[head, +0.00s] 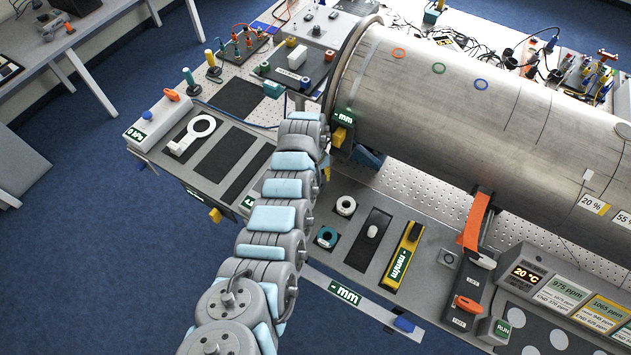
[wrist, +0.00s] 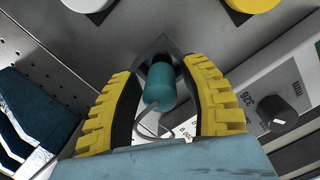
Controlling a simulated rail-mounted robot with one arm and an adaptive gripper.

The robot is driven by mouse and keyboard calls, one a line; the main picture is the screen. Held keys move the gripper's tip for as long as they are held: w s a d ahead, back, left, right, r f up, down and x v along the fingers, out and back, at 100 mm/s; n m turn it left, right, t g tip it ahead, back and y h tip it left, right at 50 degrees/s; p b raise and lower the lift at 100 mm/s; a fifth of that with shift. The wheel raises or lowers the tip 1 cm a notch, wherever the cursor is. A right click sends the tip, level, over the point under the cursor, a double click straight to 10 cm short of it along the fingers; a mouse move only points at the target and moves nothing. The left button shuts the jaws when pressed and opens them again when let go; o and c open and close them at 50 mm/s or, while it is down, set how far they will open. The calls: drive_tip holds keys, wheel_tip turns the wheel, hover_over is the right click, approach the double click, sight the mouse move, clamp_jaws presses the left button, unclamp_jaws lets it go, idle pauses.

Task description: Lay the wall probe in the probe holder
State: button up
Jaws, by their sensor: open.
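In the wrist view, a teal cylinder with a thin grey cable, which looks like the wall probe (wrist: 160,88), is between the two yellow ribbed fingers of my gripper (wrist: 167,108). The fingers are open, one on each side of it, with gaps showing. The probe's far end meets a dark square fitting (wrist: 152,50), perhaps the probe holder; I cannot tell whether it sits inside it.
The large metal pipe (head: 470,100) fills the right of the head view. A panel with a black knob (wrist: 286,120) and a display is right of my gripper in the wrist view. A dark blue object (wrist: 35,110) is at left. Blue floor (head: 80,250) lies clear at left.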

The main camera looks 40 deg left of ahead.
drive_tip(key=r, duration=0.7)
drive_tip(key=a+r, duration=0.1)
drive_tip(key=r, duration=0.3)
drive_tip(key=shift+r, duration=0.2)
drive_tip(key=shift+w+f, duration=0.1)
idle(0.4)
